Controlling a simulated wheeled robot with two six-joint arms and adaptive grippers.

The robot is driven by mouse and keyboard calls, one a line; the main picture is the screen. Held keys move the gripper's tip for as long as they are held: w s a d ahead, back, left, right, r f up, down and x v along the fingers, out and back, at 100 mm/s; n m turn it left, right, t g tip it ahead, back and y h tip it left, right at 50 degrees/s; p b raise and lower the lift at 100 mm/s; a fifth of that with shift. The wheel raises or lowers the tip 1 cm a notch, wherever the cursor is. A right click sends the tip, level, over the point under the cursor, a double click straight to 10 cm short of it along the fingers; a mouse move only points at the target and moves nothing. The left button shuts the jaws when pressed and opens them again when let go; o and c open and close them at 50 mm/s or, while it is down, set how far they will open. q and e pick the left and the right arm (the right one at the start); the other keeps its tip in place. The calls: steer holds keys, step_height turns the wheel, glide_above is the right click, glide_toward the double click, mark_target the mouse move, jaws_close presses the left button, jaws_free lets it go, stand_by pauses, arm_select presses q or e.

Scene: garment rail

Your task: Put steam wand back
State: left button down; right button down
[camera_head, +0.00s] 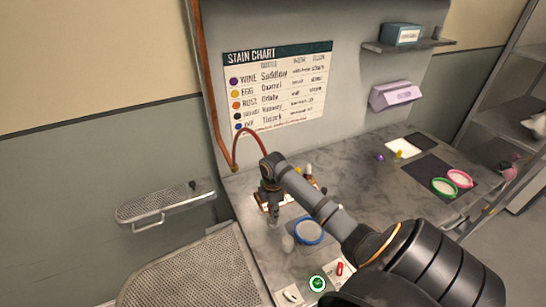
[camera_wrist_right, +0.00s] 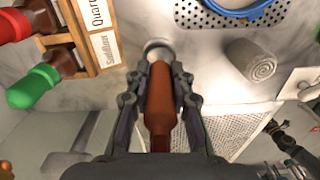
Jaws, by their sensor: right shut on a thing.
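My right gripper (camera_head: 272,212) points down over the worktop. In the right wrist view (camera_wrist_right: 160,85) its fingers are closed on both sides of a reddish-brown, tapering body, which I take to be the steam wand (camera_wrist_right: 160,95). A pale round end lies beyond the fingertips; the near end is hidden by the gripper. A dark red hose (camera_head: 238,146) arcs from the wall panel to behind my right wrist. A dark jointed part at the lower right of the wrist view, probably my left gripper (camera_wrist_right: 292,150), is too cut off to read.
A wooden rack (camera_wrist_right: 78,35) of capped bottles stands close beside the gripper. A blue hoop (camera_head: 323,236) and a pale rolled cylinder (camera_wrist_right: 252,62) are nearby. A perforated board (camera_head: 190,275) and small wall tray (camera_head: 160,207) are at left. The worktop's middle (camera_head: 365,190) is clear.

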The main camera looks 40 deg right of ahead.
steer(key=c, duration=1.1)
jaws_free()
steer(key=shift+o, duration=0.3)
steer(key=shift+o, duration=1.4)
steer(key=shift+r+p, duration=3.75)
steer(key=shift+p, duration=0.4)
